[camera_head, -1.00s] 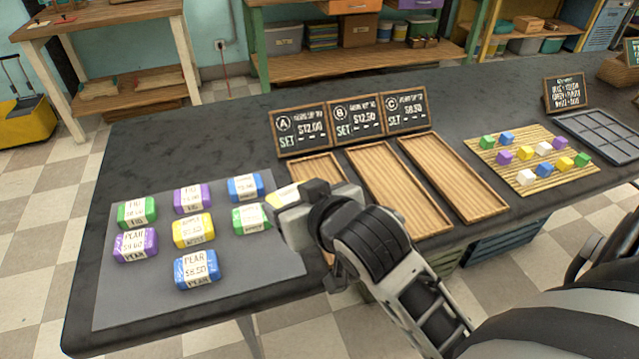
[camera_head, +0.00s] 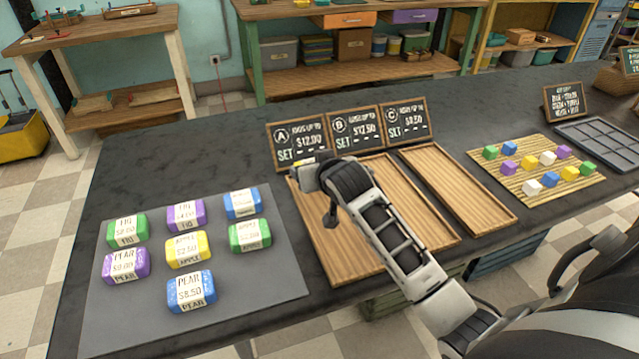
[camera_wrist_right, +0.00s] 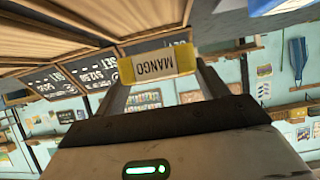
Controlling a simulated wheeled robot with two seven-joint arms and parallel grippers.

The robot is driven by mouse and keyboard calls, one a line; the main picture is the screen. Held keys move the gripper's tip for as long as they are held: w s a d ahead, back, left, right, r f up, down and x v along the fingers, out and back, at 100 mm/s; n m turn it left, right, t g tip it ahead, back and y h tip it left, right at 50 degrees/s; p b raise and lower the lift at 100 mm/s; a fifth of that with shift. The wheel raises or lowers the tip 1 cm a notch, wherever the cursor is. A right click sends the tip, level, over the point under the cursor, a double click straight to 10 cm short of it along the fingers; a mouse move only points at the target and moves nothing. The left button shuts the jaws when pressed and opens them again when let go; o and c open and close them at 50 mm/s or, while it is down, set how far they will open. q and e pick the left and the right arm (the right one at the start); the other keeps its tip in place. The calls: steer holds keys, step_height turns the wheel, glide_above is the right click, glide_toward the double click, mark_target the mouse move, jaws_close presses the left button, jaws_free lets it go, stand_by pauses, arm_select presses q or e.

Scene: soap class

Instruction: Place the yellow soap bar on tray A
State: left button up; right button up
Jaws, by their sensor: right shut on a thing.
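My right gripper (camera_head: 303,172) is shut on a yellow soap bar (camera_wrist_right: 155,66) with a white band reading MANGO. In the head view only a little yellow of it shows at the gripper tip. The gripper is over the far end of tray A (camera_head: 318,232), the leftmost wooden tray, below sign A (camera_head: 297,140); whether the bar touches the tray cannot be told. My arm hides part of trays A and B. Another yellow soap bar (camera_head: 187,250), labelled APPLE, lies on the grey mat (camera_head: 245,285). My left gripper is not in view.
Several green, purple and blue soap bars (camera_head: 191,292) surround the yellow one on the mat. Tray B (camera_head: 385,166) and empty tray C (camera_head: 455,180) lie to the right. Price signs (camera_head: 353,131) stand behind the trays. A slatted board (camera_head: 512,190) holds small coloured cubes.

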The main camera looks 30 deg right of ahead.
mark_target(319, 193)
steer(key=shift+w+d+f, duration=0.3)
steer(key=shift+d+f, duration=0.2)
steer(key=shift+f, duration=0.15)
step_height(319, 193, down, 4)
steer(key=shift+w+d+r+b, duration=0.1)
steer(key=shift+d+r+b, duration=0.1)
steer(key=shift+b, duration=0.15)
steer(key=shift+f, duration=0.35)
